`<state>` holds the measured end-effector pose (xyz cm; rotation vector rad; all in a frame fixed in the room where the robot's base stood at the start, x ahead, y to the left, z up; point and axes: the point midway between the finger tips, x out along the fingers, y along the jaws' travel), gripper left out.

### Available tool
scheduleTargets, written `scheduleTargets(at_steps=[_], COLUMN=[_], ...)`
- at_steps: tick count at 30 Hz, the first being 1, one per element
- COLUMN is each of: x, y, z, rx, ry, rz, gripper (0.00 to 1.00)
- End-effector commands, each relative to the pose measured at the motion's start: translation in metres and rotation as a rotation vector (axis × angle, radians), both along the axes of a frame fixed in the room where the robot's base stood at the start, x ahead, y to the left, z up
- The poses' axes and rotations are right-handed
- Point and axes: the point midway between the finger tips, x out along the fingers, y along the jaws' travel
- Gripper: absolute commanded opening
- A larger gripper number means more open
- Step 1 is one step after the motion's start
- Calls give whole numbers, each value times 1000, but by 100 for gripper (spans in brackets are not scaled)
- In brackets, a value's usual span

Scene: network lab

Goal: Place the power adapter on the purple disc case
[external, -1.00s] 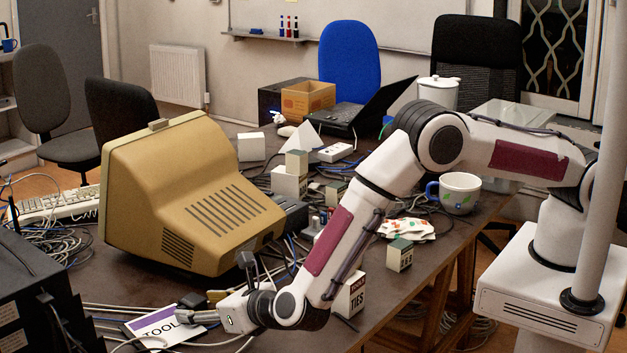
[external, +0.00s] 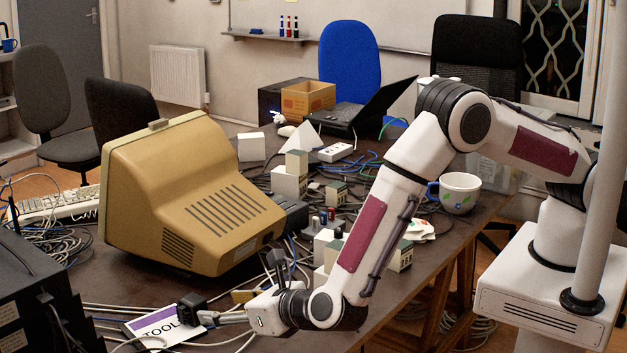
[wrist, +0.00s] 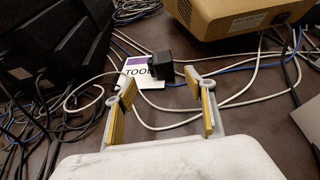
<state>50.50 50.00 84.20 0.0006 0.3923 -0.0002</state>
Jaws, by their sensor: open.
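The power adapter (external: 191,307) is a small black block. It sits over the right side of the purple disc case (external: 158,318), a flat white and purple case lettered "TOOL". In the wrist view, the adapter (wrist: 161,65) covers part of the upper right of the case (wrist: 138,76) and looks to rest on it; the contact beneath is hidden. My gripper (external: 218,315) is just right of the adapter. In the wrist view its two yellow-padded fingers (wrist: 161,90) are spread and empty, with the adapter beyond their tips.
A beige monitor (external: 190,195) stands behind the case. Black equipment (external: 35,290) stands at the left. Grey and blue cables run around the case. Small boxes, a mug (external: 459,193) and paper packets lie to the right.

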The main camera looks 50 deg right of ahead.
Motion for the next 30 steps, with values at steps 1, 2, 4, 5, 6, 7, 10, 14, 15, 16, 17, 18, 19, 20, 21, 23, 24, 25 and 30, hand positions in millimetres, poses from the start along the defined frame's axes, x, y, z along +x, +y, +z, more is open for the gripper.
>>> scheduleTargets(at_steps=[1, 2, 4, 5, 6, 7, 10, 14, 15, 16, 17, 18, 19, 20, 21, 23, 24, 25, 30], x=[0, 0, 0, 0, 0, 0, 0, 0, 0, 1, 1, 3, 4, 5, 8, 13, 17, 20, 41], y=[0, 0, 0, 0, 0, 0, 0, 0, 0, 0, 0, 0, 0, 0, 0, -1, -2, -2, -8], z=[0, 0, 0, 0, 0, 0, 0, 0, 0, 1, 2, 3, 5, 7, 12, 19, 25, 30, 66], rx=[0, 0, 0, 0, 0, 0, 0, 0, -1, -1, -3, -6, -9, -13, -20, -36, -48, -59, -143], ry=[0, 0, 0, 0, 0, 0, 0, 0, 0, 1, 1, 2, 4, 6, 8, 14, 18, 21, 37], rz=[0, 0, 0, 0, 0, 0, 0, 0, 1, 2, 3, 8, 12, 18, 29, 47, 64, 79, 184], gripper=[55, 55, 55, 55, 55, 55, 55, 55, 55, 55, 55, 55, 55, 55, 55, 55, 55, 55, 55])
